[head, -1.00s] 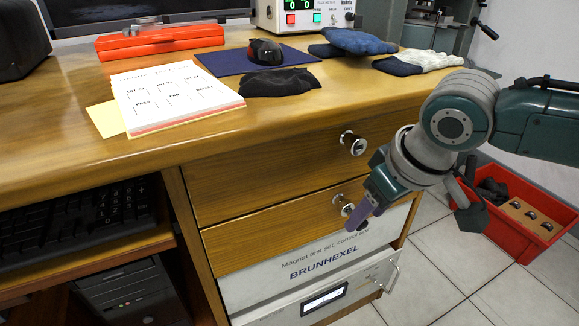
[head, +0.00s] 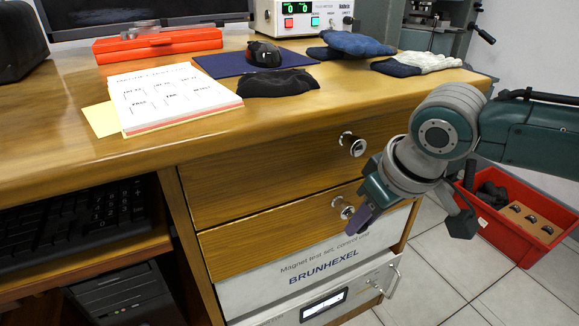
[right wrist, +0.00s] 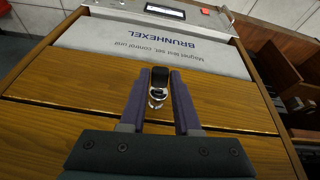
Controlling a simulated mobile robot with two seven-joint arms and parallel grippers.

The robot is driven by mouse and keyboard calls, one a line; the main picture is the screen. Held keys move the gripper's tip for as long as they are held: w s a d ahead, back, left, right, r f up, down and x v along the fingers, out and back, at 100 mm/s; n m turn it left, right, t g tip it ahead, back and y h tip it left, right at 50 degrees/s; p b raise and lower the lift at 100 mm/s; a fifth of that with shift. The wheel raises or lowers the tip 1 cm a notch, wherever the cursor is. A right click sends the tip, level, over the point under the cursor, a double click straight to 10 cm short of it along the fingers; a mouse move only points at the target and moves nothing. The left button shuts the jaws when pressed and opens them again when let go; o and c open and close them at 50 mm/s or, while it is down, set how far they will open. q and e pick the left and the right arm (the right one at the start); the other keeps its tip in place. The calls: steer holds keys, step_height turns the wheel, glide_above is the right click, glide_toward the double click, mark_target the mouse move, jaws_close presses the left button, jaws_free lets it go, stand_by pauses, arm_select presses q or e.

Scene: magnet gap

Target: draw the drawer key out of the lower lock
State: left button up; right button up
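The lower lock (head: 341,203) is a silver cylinder on the lower wooden drawer front. My right gripper (head: 353,221) is at it, and its purple fingers hide part of the lock in the head view. In the right wrist view the drawer key (right wrist: 160,75) shows its dark head between the fingertips, with the silver lock collar (right wrist: 157,97) beside it. My right gripper (right wrist: 160,80) is open, one finger on each side of the key head, with a narrow gap visible. The key's shaft is hidden. My left gripper is not in view.
An upper lock (head: 353,144) with a dark-headed key sits on the drawer above. Below is a grey Brunhexel unit (head: 320,267) with a handle. A red bin (head: 510,225) stands on the floor at right. Papers (head: 175,98), gloves and a mouse lie on the desk.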

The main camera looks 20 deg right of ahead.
jaws_close()
stand_by(0.3)
steer(key=shift+s+p, duration=0.8)
steer(key=shift+p, duration=0.2)
steer(key=shift+s+d, duration=0.1)
steer(key=shift+s+p, duration=0.5)
steer(key=shift+p, duration=0.2)
steer(key=shift+s+p, duration=0.3)
